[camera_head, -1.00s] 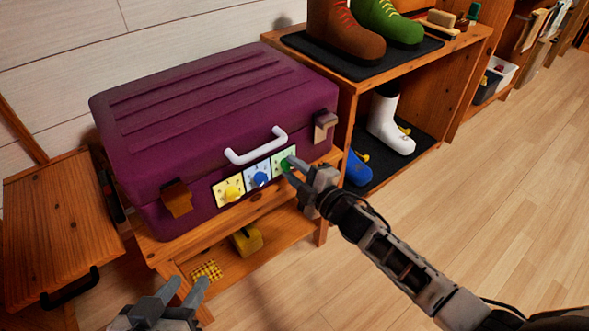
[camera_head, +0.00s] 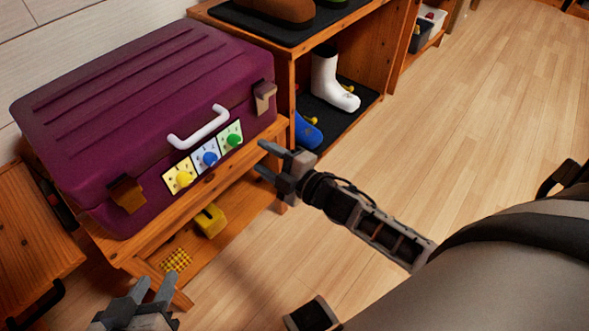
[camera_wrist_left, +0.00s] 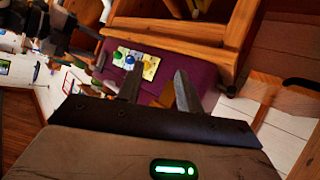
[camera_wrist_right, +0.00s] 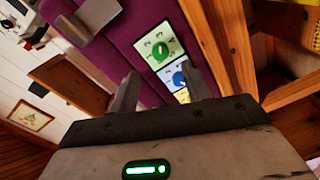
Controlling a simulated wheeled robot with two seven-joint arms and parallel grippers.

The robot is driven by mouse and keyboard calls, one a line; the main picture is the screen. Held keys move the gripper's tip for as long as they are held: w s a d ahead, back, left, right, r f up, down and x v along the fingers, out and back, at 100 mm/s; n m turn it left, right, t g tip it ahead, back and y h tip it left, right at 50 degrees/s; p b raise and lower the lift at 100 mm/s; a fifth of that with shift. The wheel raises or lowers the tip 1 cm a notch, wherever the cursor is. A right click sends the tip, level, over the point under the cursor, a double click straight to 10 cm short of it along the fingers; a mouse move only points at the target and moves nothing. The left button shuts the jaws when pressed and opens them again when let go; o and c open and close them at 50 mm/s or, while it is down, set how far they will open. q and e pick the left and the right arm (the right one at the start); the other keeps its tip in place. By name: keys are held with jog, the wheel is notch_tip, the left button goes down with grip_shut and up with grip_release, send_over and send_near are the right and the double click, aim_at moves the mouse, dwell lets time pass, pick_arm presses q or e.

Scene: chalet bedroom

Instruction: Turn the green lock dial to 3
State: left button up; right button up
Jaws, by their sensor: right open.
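The green lock dial (camera_head: 234,140) is the rightmost of three dials on the front of a purple suitcase (camera_head: 150,105). My left gripper (camera_head: 157,284) is open and empty, low and in front of the shelf, away from the dials.
The suitcase lies on a wooden shelf unit (camera_head: 233,195), with a yellow object (camera_head: 210,220) on its lower board. A rack with a white boot (camera_head: 330,82) stands to the right. A white handle (camera_head: 198,127) juts out above the dials. The floor at right is clear.

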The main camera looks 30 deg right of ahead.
pick_arm(q)
jog(key=shift+w+a+f+g+p, duration=0.2)
jog(key=shift+a+f+g+p, duration=0.15)
jog(key=shift+f+p, duration=0.2)
pick_arm(e)
jog(key=v, duration=0.8)
jog(key=shift+s+d, duration=0.15)
jog(key=shift+s, duration=0.15)
pick_arm(q)
jog(key=shift+d+r, duration=0.1)
jog(key=shift+d, duration=0.05)
